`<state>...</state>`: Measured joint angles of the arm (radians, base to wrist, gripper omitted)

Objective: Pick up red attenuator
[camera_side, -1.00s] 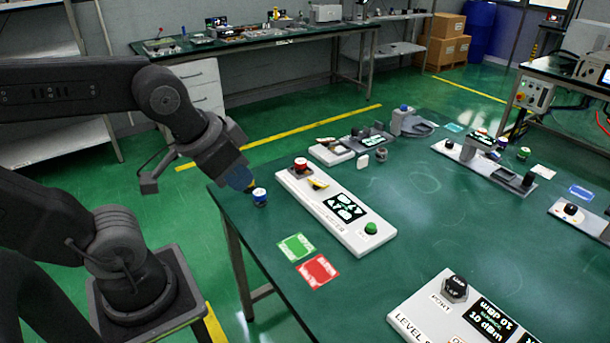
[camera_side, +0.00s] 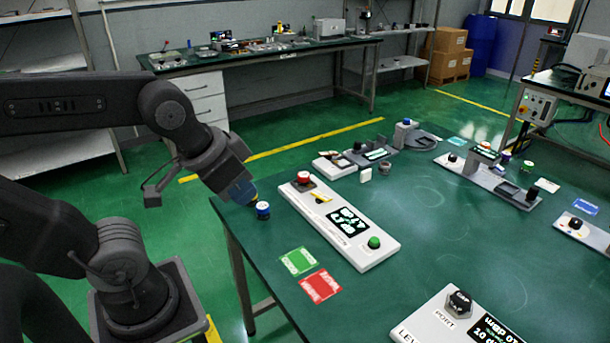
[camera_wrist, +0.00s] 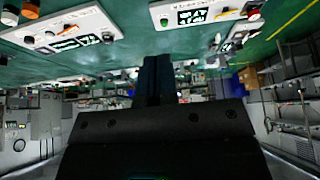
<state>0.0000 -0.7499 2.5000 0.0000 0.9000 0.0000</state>
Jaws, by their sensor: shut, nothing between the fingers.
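The red attenuator (camera_side: 303,177), a small red cap with a white top, sits on a dark square at the far left end of a white module (camera_side: 362,259) on the green table. My gripper (camera_side: 245,195) is shut and empty near the table's left corner, left of the red attenuator and apart from it. A blue cap with a white top (camera_side: 263,210) stands just below and right of my fingertips; I cannot tell whether they touch. In the wrist view my dark blue fingers (camera_wrist: 155,75) are together, and a red cap (camera_wrist: 254,14) shows on a white module at the top.
The white module also carries a yellow piece (camera_side: 322,199), a display and a green knob (camera_side: 375,242). Green (camera_side: 298,261) and red (camera_side: 320,286) cards lie in front of it. More modules stand at the back and right. The table's middle right is clear.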

